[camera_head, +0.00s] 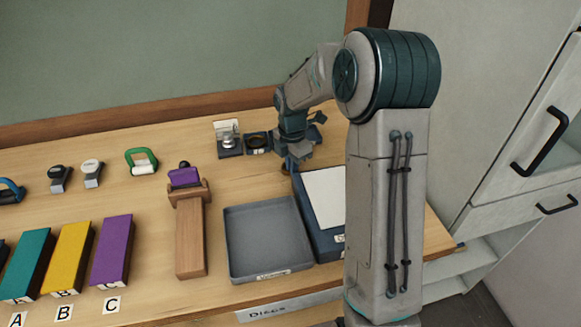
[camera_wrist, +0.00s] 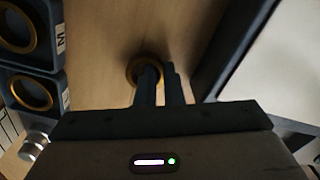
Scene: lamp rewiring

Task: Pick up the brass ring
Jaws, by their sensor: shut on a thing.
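The brass ring (camera_wrist: 131,71) shows at the fingertips of my gripper (camera_wrist: 160,72) in the wrist view. My gripper is shut on it, and the fingers hide part of the ring. Bare wood lies behind the ring; I cannot tell whether the ring touches it. In the head view my gripper (camera_head: 292,164) is low over the table, beside the back left corner of the blue tray with a white sheet. The ring cannot be made out clearly there.
Dark blocks with brass-coloured rings (camera_wrist: 36,92) stand left of my gripper in the wrist view. The blue tray (camera_head: 324,250) and an empty grey tray (camera_head: 230,240) lie in front. A wooden stand with a purple piece (camera_head: 190,235) is left. A grey cabinet (camera_head: 480,90) stands right.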

